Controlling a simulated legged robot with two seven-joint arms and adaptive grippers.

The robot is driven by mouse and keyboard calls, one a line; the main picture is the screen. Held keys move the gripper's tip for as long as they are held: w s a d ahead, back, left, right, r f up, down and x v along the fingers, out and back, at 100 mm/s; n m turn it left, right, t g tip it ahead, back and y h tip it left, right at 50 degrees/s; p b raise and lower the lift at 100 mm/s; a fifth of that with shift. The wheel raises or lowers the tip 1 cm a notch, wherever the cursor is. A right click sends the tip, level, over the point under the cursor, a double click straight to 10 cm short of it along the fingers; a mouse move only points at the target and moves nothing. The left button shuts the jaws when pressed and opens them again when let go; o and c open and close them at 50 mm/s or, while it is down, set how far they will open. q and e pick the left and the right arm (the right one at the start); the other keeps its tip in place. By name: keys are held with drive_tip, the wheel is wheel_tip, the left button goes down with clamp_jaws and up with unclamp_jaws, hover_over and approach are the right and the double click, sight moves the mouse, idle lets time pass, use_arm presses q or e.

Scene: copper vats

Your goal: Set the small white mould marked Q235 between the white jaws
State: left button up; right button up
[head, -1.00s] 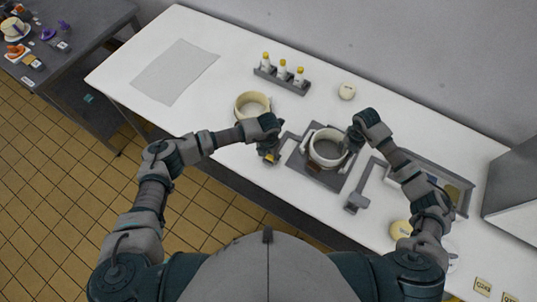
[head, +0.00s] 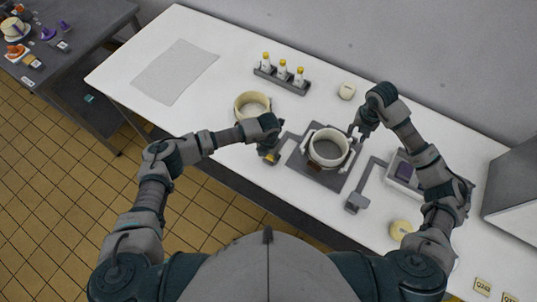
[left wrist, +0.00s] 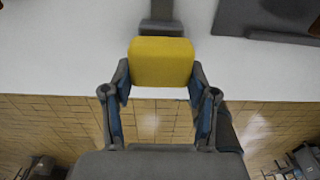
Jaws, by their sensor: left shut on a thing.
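A small white round mould (head: 328,144) sits on the dark grey plate (head: 339,184) of the fixture, between white jaws (head: 304,143) at its sides. I cannot tell whether the jaws touch it, and no Q235 mark is legible. A brown patch shows at the near side. My left gripper (head: 270,154) is shut on a yellow handle (left wrist: 160,62), left of the plate; the handle fills the gap between its fingers in the left wrist view. My right gripper (head: 358,132) is open and empty, just beyond the mould's upper right.
A larger cream mould (head: 250,106) stands left of the fixture. A rack (head: 281,82) of yellow-capped bottles and a white lidded pot (head: 347,91) are behind. A grey lever (head: 358,196) and a tray (head: 401,172) lie right. The table's left part holds only a flat sheet (head: 177,71).

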use_arm(q)
drive_tip(key=shift+s, duration=0.1)
idle(0.3)
drive_tip(key=shift+r+p, duration=0.65)
drive_tip(key=shift+r, duration=0.3)
drive_tip(key=o, duration=1.2)
drive_tip(key=shift+o, duration=0.2)
drive_tip(key=shift+d, duration=0.1)
wheel_tip(320, 180, up, 12)
drive_tip(key=shift+w, duration=0.2)
